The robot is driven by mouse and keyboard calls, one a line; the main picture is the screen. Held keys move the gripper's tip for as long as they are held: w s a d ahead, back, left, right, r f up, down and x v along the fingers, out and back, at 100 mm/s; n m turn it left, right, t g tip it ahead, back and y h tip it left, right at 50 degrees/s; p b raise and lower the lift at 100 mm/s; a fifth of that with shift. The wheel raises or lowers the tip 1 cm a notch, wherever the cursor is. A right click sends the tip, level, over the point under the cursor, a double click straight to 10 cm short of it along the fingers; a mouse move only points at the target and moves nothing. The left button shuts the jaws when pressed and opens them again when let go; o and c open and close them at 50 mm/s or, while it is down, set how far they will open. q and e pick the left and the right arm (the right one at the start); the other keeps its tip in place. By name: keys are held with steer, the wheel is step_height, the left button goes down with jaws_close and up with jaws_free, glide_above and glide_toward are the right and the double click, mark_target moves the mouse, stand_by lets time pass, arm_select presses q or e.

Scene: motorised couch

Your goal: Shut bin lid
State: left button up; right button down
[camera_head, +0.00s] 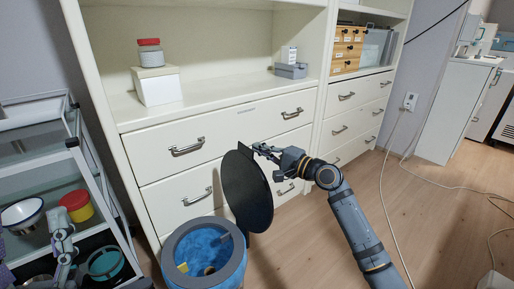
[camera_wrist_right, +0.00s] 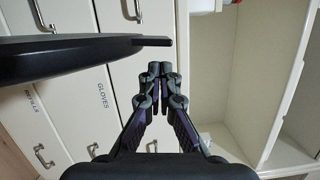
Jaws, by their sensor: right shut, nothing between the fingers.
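The round bin (camera_head: 172,246) stands on the floor at the bottom centre of the head view, with a grey rim and a blue liner inside. Its black disc lid (camera_head: 247,192) is raised, standing steeply tilted at the right side of the opening. My right gripper (camera_head: 258,148) is at the top edge of the lid, shut and empty. In the right wrist view the dark lid (camera_wrist_right: 60,56) shows edge-on to the left of the shut fingertips (camera_wrist_right: 159,72). I cannot tell if they touch it. My left gripper (camera_head: 62,232) is at the lower left, its fingers unclear.
A white cabinet with drawers (camera_head: 220,132) stands right behind the bin and lid. A shelved trolley (camera_head: 36,160) with a bowl and tubs is at the left. Open wooden floor (camera_head: 335,220) lies at the right, with a cable (camera_head: 386,180) on it.

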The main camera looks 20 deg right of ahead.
arm_select(q)
steer(key=w+f+n+g+y, duration=0.2)
steer(key=w+f+g, duration=0.1)
steer(key=w+f, duration=0.2)
steer(key=shift+a+y+p, duration=0.15)
steer(key=shift+y+p, duration=0.15)
steer(key=shift+y, duration=0.1)
arm_select(e)
steer(key=shift+s+a, duration=0.3)
steer(key=shift+a, duration=0.45)
steer(key=shift+r, duration=0.1)
